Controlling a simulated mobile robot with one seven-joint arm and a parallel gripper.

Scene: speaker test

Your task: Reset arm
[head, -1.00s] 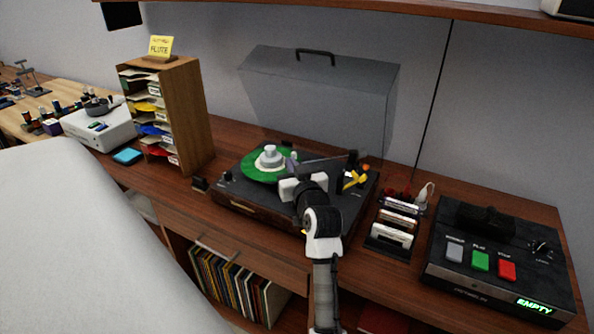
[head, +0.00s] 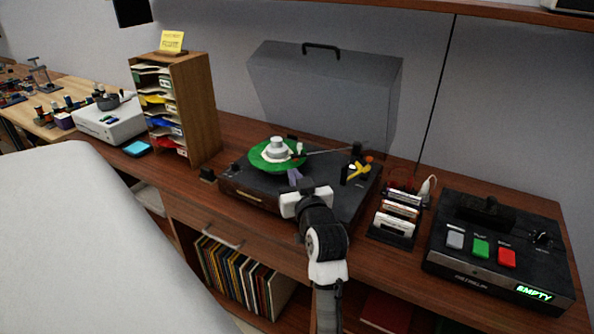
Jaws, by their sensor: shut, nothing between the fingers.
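My gripper (head: 294,177) is over the front part of the turntable (head: 240,195), with its small grey fingers shut and empty. Its white body and black wrist hide part of the turntable's front right. A green record (head: 263,160) with a grey-white weight (head: 277,147) on its middle lies on the platter. The tonearm (head: 335,151) reaches from the right side toward the record; a yellow part (head: 357,171) shows at its base. I cannot tell whether the tonearm touches the record.
A clear lid (head: 325,95) stands behind the turntable. To the right are a cassette rack (head: 394,226) and a black recorder (head: 500,246) reading "EMPTY". To the left stands a wooden sorter (head: 200,110). A large white surface (head: 80,240) fills the lower left. Records (head: 235,277) stand below.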

